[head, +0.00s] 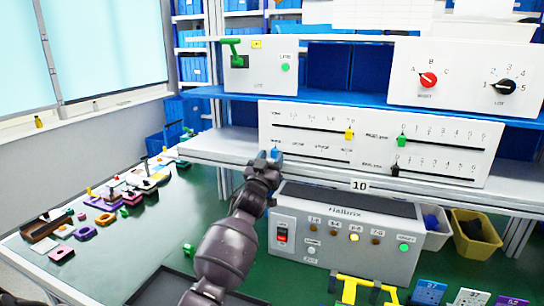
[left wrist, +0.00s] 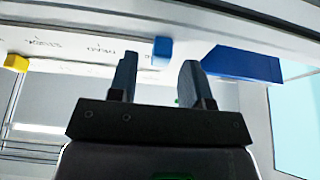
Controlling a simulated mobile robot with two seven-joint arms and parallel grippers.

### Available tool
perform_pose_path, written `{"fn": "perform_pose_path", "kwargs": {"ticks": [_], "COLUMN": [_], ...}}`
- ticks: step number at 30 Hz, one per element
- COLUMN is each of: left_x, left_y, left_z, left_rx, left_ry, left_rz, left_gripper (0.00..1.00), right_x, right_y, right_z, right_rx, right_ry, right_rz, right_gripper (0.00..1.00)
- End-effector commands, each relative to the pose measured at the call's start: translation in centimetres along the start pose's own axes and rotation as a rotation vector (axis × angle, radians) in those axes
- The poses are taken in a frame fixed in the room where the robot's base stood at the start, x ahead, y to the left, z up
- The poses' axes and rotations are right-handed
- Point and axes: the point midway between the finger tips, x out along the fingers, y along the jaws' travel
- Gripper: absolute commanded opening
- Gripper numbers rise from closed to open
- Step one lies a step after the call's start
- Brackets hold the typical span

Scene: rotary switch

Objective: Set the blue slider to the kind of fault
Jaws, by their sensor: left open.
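The blue slider (head: 276,152) is at the left end of the lower left slot on the white slider panel (head: 375,180). The labels above this slot are too small to read surely. My left gripper (head: 265,161) is in front of the slider, and my arm hides part of the panel's lower left edge. In the left wrist view the blue slider (left wrist: 162,50) shows in the gap between the two fingers of my open left gripper (left wrist: 159,72). I cannot tell whether a finger touches it. My right gripper is not in view.
The panel also bears a yellow slider (head: 349,133), a green slider (head: 402,140) and a black slider (head: 395,169). Below stands a grey box (head: 340,268) with several lamps; an amber one (head: 354,237) and a green one (head: 404,247) look lit. A shelf edge (head: 320,171) runs under the panel.

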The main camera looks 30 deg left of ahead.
Motion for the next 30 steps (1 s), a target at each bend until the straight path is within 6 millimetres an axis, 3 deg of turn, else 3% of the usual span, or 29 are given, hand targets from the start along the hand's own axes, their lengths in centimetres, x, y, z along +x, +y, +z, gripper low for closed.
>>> {"fn": "perform_pose_path", "kwargs": {"ticks": [6, 14, 23, 30], "left_x": [1.2, 1.2, 1.2, 1.2], "left_y": [0.0, 0.0, 0.0, 0.1], "left_z": [0.0, 0.0, 0.0, 0.0], "left_rx": [0.001, 0.001, 0.001, 0.0], "left_ry": [-0.001, -0.001, 0.0, 0.0], "left_rz": [0.0, 0.0, 0.0, 0.0], "left_gripper": [0.45, 0.45, 0.0, 0.0], "right_x": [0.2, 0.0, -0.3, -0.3], "right_y": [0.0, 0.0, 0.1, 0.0], "right_z": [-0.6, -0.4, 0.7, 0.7], "right_rx": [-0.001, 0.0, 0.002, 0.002], "right_ry": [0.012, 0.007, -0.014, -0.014], "right_rz": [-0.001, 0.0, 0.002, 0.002], "right_gripper": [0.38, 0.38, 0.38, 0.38]}}
